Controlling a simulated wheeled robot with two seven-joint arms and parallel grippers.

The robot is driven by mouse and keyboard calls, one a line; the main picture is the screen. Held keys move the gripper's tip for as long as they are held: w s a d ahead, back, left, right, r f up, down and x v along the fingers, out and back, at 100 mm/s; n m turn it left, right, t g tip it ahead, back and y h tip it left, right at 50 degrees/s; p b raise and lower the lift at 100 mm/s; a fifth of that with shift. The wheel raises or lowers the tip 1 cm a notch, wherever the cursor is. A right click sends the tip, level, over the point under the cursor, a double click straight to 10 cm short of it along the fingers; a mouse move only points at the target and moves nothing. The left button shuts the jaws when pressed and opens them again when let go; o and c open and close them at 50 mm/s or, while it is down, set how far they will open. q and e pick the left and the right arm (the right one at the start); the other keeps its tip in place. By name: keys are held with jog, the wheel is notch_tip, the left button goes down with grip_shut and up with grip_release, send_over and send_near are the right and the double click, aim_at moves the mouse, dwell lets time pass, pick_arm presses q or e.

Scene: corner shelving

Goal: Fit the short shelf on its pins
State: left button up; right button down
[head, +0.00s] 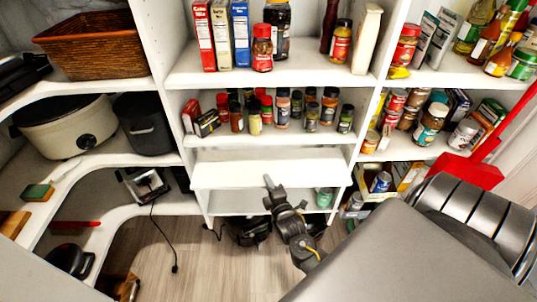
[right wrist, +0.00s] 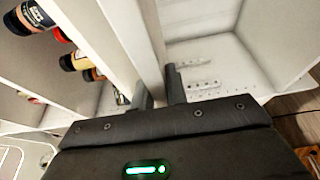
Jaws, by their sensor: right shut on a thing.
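The short shelf (head: 240,170) is a white board in the middle bay, below the row of spice jars. It also shows in the right wrist view (right wrist: 136,40), running away from the fingers. My right gripper (head: 268,183) is shut on its front edge, near the middle; the fingers show at the board in the right wrist view (right wrist: 158,88). The pins and the board's ends on them are hidden, so I cannot tell whether it rests on them. Small holes show in a white wall in the right wrist view. My left gripper is not in view.
A shelf with several spice jars (head: 283,108) is just above the board. A lower shelf (head: 225,205) below holds a green-lidded jar (head: 324,197) at its right. Dark items (head: 245,230) stand on the floor beneath. Stocked side shelves flank the bay.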

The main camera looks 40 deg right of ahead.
jog(key=b, duration=0.2)
send_near(267, 151)
jog(key=shift+w+a+f, duration=0.1)
jog(key=shift+w+a, duration=0.15)
jog(key=shift+w, duration=0.35)
jog(key=shift+w+a+f, duration=0.1)
jog(key=shift+w+a, duration=0.15)
jog(key=shift+w, duration=0.35)
jog(key=shift+w+a+f, duration=0.1)
jog(key=shift+w+a, duration=0.15)
jog(key=shift+w, duration=0.4)
jog(key=shift+w+d+b, duration=0.4)
jog(key=shift+w+d, duration=0.35)
jog(key=shift+w, duration=0.2)
jog(key=shift+w+d+b, duration=0.4)
jog(key=shift+w+d, duration=0.3)
jog(key=shift+w, duration=0.25)
jog(key=shift+w+d+b, duration=0.4)
jog(key=shift+w+d, duration=0.35)
jog(key=shift+w, duration=0.25)
jog(key=shift+f, duration=0.4)
jog(key=shift+f+b, duration=0.3)
jog(key=shift+b, duration=0.05)
jog(key=c, duration=1.3)
grip_release()
jog(key=shift+s+f, duration=0.1)
